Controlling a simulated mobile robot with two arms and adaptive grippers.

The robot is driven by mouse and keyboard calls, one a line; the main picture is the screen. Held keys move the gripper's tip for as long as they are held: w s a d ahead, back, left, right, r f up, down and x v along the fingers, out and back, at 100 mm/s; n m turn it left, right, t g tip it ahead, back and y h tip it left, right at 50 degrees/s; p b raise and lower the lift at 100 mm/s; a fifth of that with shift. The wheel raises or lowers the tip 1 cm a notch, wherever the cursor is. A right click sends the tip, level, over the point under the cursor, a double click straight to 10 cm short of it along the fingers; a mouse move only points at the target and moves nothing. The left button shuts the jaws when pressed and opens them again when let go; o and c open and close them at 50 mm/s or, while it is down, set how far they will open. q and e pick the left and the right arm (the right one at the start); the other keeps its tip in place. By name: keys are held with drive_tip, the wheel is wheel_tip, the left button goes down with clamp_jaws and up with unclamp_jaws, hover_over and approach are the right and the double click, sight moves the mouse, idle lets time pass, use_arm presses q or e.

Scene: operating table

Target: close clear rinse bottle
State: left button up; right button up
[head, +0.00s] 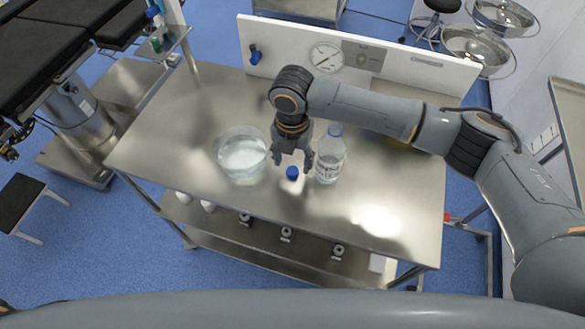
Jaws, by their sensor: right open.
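A clear bottle (328,163) with a printed label stands upright on the steel table (195,110). Blue shows at its top (335,130); I cannot tell whether that is a cap or a neck ring. A small blue cap (292,173) shows on the table to the left of the bottle. My right gripper (292,160) points down just above and behind this cap. Its fingers are open, one on each side of the cap in the picture, and the right finger is close to the bottle. My left gripper is not in view.
A clear bowl of liquid (242,155) stands left of the gripper. A white back panel (290,50) with a round gauge (326,57) runs along the far edge. The table's front right is clear. Several small items sit on the lower shelf (270,240).

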sight(293, 170)
drive_tip(key=shift+f, duration=1.65)
drive_tip(key=c, duration=0.8)
